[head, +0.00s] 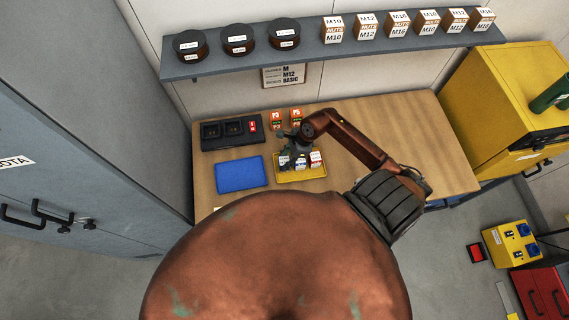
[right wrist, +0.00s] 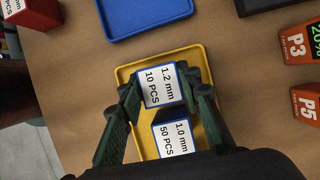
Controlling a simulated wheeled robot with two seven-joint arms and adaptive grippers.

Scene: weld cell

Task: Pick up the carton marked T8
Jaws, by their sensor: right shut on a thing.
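My right gripper (right wrist: 166,98) is shut on a small carton (right wrist: 161,86) whose white top reads 1.2 mm, 10 PCS, with blue edges. The carton also shows at the left of the yellow tray (head: 312,176) in the head view (head: 285,161). Its fingers lie on two opposite sides. It is in or just over the tray; I cannot tell whether it is lifted. Beside it is a carton (right wrist: 177,139) reading 1.0 mm, 50 PCS. A red-and-white carton (head: 316,159) is at the tray's right. I can read no T8 mark. My left gripper is out of view.
An empty blue tray (head: 241,175) lies left of the yellow tray. A black unit (head: 231,134) and orange P3 (head: 276,119) and P5 (head: 296,117) boxes stand behind. A red carton (right wrist: 36,14) stands on the bench apart. The bench's right side (head: 425,140) is clear.

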